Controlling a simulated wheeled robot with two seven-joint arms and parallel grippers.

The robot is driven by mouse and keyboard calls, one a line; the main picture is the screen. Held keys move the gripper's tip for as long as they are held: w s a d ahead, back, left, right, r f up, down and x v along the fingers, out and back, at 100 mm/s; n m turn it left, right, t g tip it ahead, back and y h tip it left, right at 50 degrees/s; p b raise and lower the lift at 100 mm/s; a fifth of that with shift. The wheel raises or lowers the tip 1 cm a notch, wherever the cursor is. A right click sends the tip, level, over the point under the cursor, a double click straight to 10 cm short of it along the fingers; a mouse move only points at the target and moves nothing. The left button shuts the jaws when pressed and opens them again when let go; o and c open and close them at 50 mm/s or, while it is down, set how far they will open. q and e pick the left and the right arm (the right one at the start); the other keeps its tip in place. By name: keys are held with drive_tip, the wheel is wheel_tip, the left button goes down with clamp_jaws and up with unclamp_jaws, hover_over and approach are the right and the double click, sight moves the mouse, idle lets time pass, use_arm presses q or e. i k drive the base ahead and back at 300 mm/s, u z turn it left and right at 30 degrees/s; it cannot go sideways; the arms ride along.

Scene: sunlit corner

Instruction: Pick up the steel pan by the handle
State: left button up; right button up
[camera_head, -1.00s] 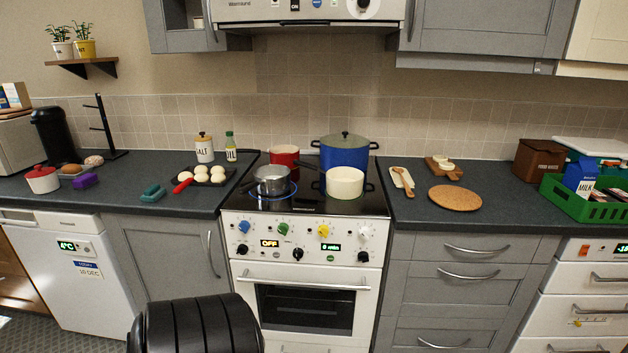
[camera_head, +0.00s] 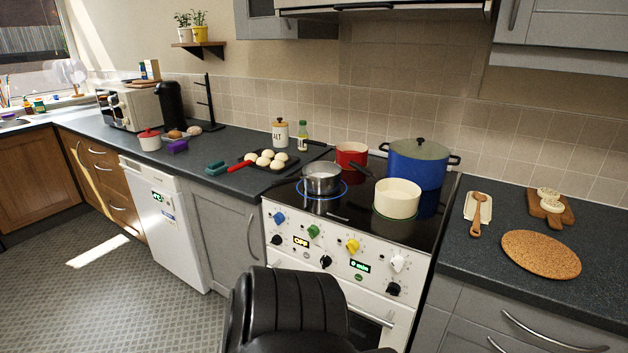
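The steel pan (camera_head: 322,178) stands upright on the black hob (camera_head: 345,212), on a cooking zone ringed in blue light at the front left. It looks like a small round pot with shiny walls. A dark handle seems to stick out to its left, but it is hard to make out against the hob. Neither of my grippers is in view. Only a black ribbed part of my own body shows at the bottom middle, in front of the stove, well apart from the pan.
A cream pot (camera_head: 397,199), a red pot (camera_head: 351,155) and a blue lidded pot (camera_head: 418,165) crowd the hob right of and behind the pan. Floor (camera_head: 120,290) is clear at left.

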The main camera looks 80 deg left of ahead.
sight(319, 178)
drive_tip(key=u, duration=0.55)
drive_tip(key=i, duration=0.7)
drive_tip(key=u, duration=0.75)
